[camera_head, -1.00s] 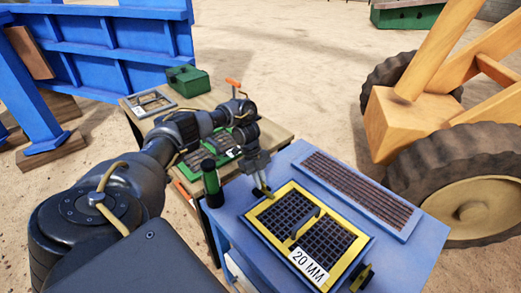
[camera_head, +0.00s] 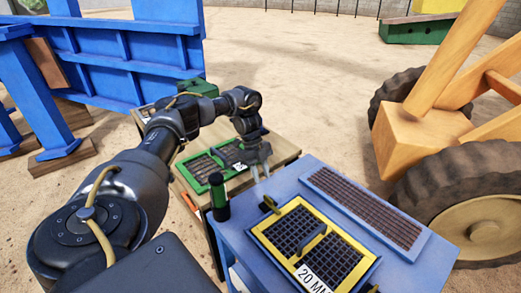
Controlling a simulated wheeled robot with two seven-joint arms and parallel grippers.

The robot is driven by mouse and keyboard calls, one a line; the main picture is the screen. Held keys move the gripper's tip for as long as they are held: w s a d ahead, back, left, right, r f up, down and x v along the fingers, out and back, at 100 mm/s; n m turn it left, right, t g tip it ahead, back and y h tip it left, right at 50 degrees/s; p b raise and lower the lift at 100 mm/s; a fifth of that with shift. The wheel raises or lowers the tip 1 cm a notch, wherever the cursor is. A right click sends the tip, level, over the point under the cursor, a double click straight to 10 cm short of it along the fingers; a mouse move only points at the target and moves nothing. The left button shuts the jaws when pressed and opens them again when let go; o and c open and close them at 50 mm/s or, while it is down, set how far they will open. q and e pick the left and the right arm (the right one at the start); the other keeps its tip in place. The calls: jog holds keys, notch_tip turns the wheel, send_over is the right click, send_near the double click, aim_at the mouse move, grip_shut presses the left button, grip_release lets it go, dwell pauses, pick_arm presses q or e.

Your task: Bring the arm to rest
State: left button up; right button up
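My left arm reaches in from the left, and my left gripper (camera_head: 260,174) points down above the near edge of the wooden table, close to the blue table's far left corner. Its two fingers look apart with nothing between them. The yellow-framed grid (camera_head: 300,222) labelled 20 MM lies on the blue table, nearer to me than the gripper. A green-framed grid (camera_head: 199,166) lies on the wooden table to the gripper's left. My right gripper is not in view.
A green box (camera_head: 197,88) is behind my arm. A large wheeled machine (camera_head: 420,138) stands at right, blue steelwork (camera_head: 120,55) at left.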

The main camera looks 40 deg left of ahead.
pick_arm(q)
jog(key=shift+v, duration=0.85)
